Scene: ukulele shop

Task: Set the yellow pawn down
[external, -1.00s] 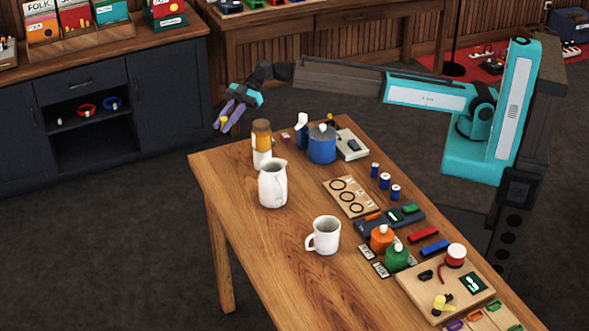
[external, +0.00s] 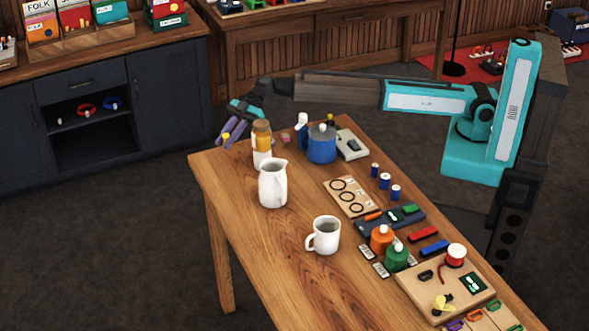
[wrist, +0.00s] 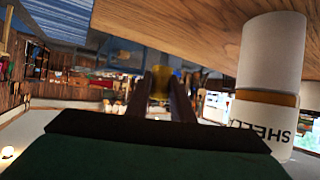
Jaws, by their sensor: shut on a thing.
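The yellow pawn (external: 226,135) is between the fingers of my gripper (external: 229,137), which is shut on it. In the external view they are at the far left end of the wooden table (external: 225,175), just left of the shellac bottle and around table height. I cannot tell whether the pawn is over the tabletop or touching it. In the wrist view the pawn (wrist: 161,82) is a blurred yellow shape between my dark fingertips (wrist: 162,88); its lower part is hidden.
The white and amber shellac bottle (external: 262,140) stands close to my gripper's right; it looms large in the wrist view (wrist: 272,70). A white pitcher (external: 272,185), white mug (external: 324,235) and blue pot (external: 321,146) stand nearby. The table's left front area is bare.

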